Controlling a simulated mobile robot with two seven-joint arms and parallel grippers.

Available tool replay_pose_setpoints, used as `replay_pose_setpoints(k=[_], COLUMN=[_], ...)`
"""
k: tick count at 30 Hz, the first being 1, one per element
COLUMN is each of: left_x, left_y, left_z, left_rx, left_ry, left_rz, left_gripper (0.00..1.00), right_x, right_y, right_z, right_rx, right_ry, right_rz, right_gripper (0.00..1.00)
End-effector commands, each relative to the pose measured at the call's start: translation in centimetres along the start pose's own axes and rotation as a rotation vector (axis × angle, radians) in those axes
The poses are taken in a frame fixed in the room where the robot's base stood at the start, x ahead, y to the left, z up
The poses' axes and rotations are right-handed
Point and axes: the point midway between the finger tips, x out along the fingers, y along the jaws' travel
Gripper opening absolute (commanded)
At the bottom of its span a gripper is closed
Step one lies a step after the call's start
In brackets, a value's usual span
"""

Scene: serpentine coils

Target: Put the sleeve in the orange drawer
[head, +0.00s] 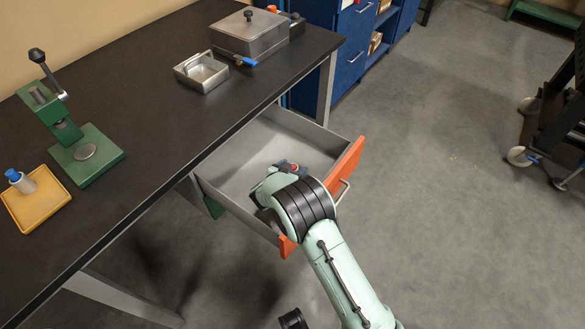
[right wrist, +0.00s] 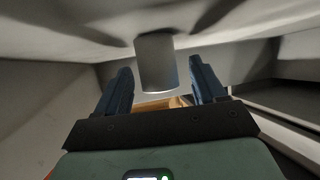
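The orange drawer (head: 347,165) under the dark bench is pulled out, with its grey inside open from above. In the right wrist view, the two blue fingers of my right gripper (right wrist: 160,68) are apart. The sleeve, a plain grey cylinder (right wrist: 155,62), is between them, with a visible gap on each side. Its far end meets the pale drawer floor, where finger shadows fall. The sleeve is hidden in the head view. My left gripper is out of view.
On the bench (head: 150,95) are a green press (head: 85,155), a yellow tray (head: 40,207) with a blue-topped item, a small metal tray (head: 201,74) and a lidded metal box (head: 250,35). Blue cabinets (head: 352,45) stand behind.

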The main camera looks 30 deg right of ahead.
Motion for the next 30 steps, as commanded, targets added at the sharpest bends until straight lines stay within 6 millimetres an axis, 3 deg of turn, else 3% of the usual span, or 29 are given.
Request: replay_pose_setpoints(k=[9,21,30], left_x=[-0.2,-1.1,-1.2], left_y=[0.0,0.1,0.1], left_z=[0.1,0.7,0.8], left_rx=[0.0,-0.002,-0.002], left_ry=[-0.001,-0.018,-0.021], left_rz=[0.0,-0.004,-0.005], left_gripper=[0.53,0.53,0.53], right_x=[-0.4,-6.6,-7.7], right_y=[-0.1,-0.1,0.0], right_z=[-0.5,-0.4,-0.3], right_rx=[0.001,0.001,0.0], right_ry=[0.0,-0.002,0.0], right_rz=[-0.001,-0.002,0.001], right_gripper=[0.69,0.69,0.69])
